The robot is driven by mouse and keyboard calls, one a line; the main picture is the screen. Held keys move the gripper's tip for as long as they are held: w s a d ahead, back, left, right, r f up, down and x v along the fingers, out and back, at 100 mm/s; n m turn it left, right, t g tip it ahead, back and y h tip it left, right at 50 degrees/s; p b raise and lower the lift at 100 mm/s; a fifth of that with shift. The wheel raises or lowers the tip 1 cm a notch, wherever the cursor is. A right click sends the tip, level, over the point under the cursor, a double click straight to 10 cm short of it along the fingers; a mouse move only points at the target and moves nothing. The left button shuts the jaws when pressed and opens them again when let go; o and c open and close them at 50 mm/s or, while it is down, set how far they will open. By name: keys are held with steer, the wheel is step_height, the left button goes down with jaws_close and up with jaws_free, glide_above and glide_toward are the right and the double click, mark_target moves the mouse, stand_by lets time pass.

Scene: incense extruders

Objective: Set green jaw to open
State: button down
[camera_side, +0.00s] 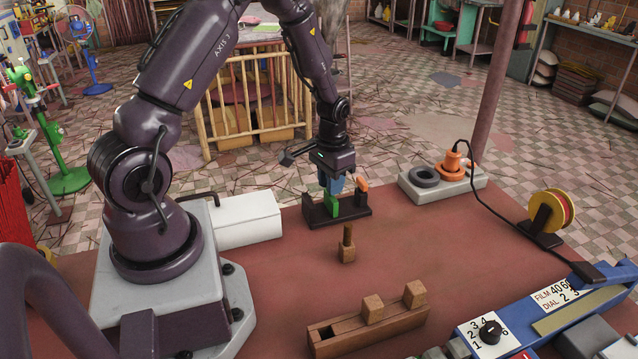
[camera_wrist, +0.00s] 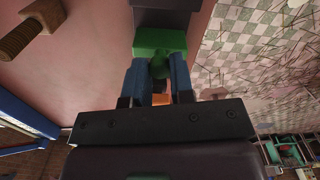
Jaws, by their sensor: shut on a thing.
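The green jaw (camera_side: 332,203) stands at the left part of a dark holder (camera_side: 345,217) on the red table. An orange jaw (camera_side: 361,187) stands at the holder's right end. My gripper (camera_side: 331,188) points down at the green jaw with its blue fingers. In the wrist view the green jaw (camera_wrist: 160,42) is close up, and its round knob lies between the two fingers of my gripper (camera_wrist: 158,63), which are shut on it. A bit of orange (camera_wrist: 161,99) shows between the fingers. The side view partly hides where the fingers meet the knob.
A wooden peg block (camera_side: 347,246) stands just in front of the holder. A wooden slotted box (camera_side: 368,331) with two blocks lies nearer. A pale block with an orange plug (camera_side: 452,165) is to the right, with a cable and a yellow reel (camera_side: 551,211). A blue dial unit (camera_side: 545,315) is front right.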

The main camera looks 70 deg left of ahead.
steer(key=shift+w, duration=0.55)
steer(key=c, duration=1)
jaws_free()
step_height(320, 180, up, 13)
steer(key=shift+r, duration=0.1)
